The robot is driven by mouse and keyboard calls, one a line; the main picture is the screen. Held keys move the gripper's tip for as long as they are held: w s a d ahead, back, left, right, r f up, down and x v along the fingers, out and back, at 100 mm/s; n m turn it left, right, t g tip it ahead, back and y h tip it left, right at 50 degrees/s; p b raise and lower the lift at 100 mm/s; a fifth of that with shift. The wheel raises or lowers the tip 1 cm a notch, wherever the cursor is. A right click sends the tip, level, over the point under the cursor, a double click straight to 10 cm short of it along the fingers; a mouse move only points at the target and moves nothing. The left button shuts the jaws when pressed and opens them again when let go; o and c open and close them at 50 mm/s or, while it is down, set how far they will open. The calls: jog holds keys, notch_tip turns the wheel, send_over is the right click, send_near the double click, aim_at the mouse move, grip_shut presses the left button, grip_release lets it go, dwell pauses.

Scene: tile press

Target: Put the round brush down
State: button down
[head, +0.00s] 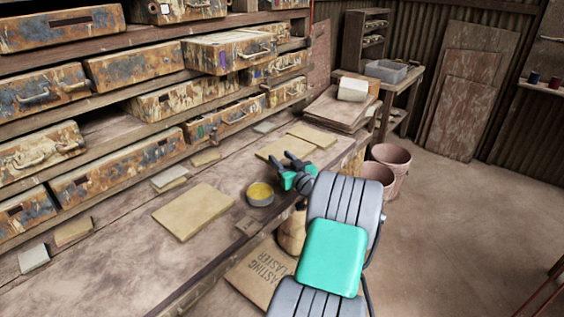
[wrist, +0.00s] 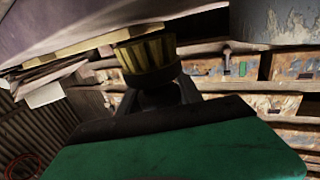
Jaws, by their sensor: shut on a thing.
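My gripper (head: 286,166), green with dark fingers, is over the workbench near its front edge in the head view. In the wrist view my gripper (wrist: 158,97) is shut on the round brush (wrist: 148,57), which has pale yellow bristles and a dark band. The bristles point toward the bench, which is at the top of that picture. Whether they touch it I cannot tell. In the head view I cannot make out the brush at the fingers.
A round grey tin (head: 260,194) with yellow contents stands on the workbench (head: 120,235) close to my gripper. Thin tan boards (head: 194,211) lie on the bench to the left and behind. Rusty drawers (head: 115,172) fill the shelves above.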

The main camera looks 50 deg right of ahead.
jog(key=shift+f, duration=0.7)
jog(key=shift+f, duration=0.2)
jog(key=c, duration=0.8)
grip_release()
jog(key=shift+r, duration=0.1)
